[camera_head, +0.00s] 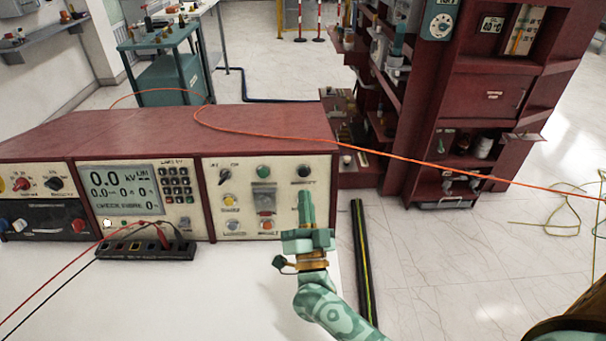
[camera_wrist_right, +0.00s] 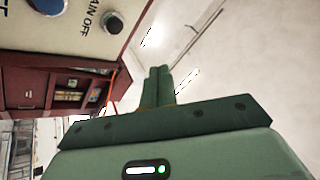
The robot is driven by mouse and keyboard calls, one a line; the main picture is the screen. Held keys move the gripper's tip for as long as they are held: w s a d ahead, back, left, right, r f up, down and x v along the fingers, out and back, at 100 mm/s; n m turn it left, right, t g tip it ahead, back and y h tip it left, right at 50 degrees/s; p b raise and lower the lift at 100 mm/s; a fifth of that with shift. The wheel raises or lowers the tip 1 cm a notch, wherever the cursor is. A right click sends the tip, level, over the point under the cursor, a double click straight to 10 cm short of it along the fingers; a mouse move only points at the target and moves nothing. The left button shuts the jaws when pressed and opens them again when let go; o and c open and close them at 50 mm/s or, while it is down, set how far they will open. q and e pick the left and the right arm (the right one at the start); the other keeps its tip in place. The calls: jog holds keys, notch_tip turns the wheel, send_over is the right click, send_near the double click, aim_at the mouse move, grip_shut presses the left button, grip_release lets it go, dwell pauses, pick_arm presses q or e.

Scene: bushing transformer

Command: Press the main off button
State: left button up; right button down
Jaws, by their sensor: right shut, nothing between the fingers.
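The main off button (camera_head: 304,171) is a dark round button at the upper right of the console's right-hand panel. In the right wrist view the dark button (camera_wrist_right: 113,22) sits at the top, beside lettering that ends in "AIN OFF". My right gripper (camera_head: 305,194) is shut and empty, its fingers pointing up just below the button and in front of the panel's lower right. In the right wrist view the closed fingertips (camera_wrist_right: 158,70) are to the right of and below the button, apart from it in the picture. My left gripper is not in view.
The maroon console (camera_head: 150,128) also carries a green button (camera_head: 263,171), a rotary knob (camera_head: 225,174) and a display (camera_head: 122,190). A black terminal strip (camera_head: 147,249) lies before it on the white table (camera_head: 190,300). An orange cable (camera_head: 400,158) crosses above the floor. A maroon shelf unit (camera_head: 484,92) stands behind right.

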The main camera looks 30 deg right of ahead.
aim_at(303, 172)
jog(key=shift+w+d+f+b, duration=0.3)
jog(key=shift+w+d+b, duration=0.3)
jog(key=shift+w, duration=0.5)
jog(key=shift+w+d+f+b, duration=0.4)
jog(key=shift+w+b, duration=0.3)
jog(key=shift+w, duration=0.4)
jog(key=shift+w+d+f+b, duration=0.25)
jog(key=shift+w+d+b, duration=0.4)
jog(key=shift+w, duration=0.45)
jog(key=shift+w+d+f, duration=0.1)
jog(key=shift+w, duration=0.25)
